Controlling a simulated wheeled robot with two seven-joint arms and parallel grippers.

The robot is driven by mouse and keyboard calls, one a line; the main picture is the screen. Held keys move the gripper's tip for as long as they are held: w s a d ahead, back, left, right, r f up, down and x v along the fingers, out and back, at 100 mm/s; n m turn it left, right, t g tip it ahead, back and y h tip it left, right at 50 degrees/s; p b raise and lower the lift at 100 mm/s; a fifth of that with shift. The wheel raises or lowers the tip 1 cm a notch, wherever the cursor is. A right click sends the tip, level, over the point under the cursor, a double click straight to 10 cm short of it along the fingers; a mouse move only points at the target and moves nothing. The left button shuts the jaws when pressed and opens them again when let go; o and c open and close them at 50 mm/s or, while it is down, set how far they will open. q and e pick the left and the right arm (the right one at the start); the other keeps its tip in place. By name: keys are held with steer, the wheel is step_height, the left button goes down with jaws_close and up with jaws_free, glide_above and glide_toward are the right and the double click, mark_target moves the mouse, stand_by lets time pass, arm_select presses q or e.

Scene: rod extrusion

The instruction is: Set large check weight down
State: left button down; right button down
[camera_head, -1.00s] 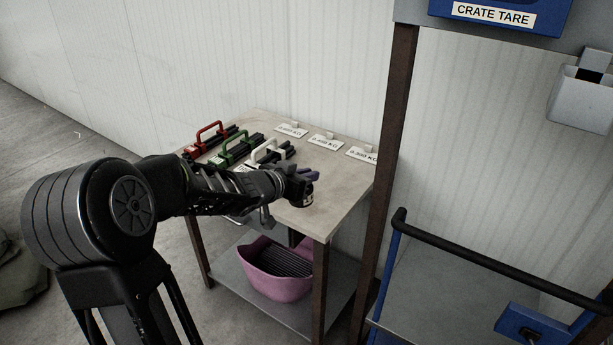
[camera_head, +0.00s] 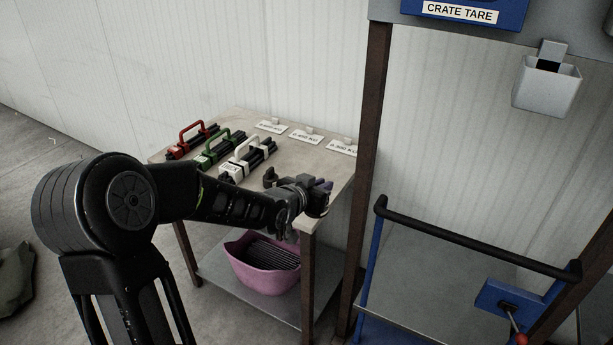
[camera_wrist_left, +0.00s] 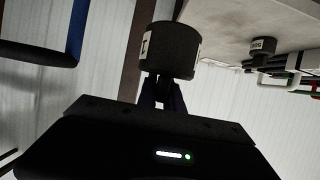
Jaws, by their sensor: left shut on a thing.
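The large check weight (camera_wrist_left: 170,50), a dark cylinder with white labels, is held between the fingers of my left gripper (camera_wrist_left: 162,90) in the left wrist view. In the head view my left gripper (camera_head: 322,187) is over the near right corner of the table (camera_head: 318,214), and the held weight (camera_head: 317,205) is mostly hidden by it. I cannot tell whether the weight touches the tabletop. A smaller dark weight (camera_wrist_left: 262,46) with a white label stands on the table in the left wrist view. My right gripper is not in view.
Red (camera_head: 190,135), green (camera_head: 222,142) and white (camera_head: 245,150) handled carriers with dark rods stand on the table. Several label cards (camera_head: 305,137) lie along its back. A pink tub (camera_head: 262,278) sits on the lower shelf. A brown post (camera_head: 367,150) and a blue cart (camera_head: 370,255) are at right.

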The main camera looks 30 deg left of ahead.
arm_select(q)
steer(key=s+d+f+p, duration=0.1)
steer(key=d+f, duration=0.3)
steer(key=d, duration=0.3)
steer(key=s+d+f+p, duration=0.1)
steer(key=d+f, duration=0.2)
steer(key=d, duration=0.4)
steer(key=shift+s+d+f+p, duration=0.25)
steer(key=shift+f+p, duration=0.1)
steer(key=shift+f, duration=0.05)
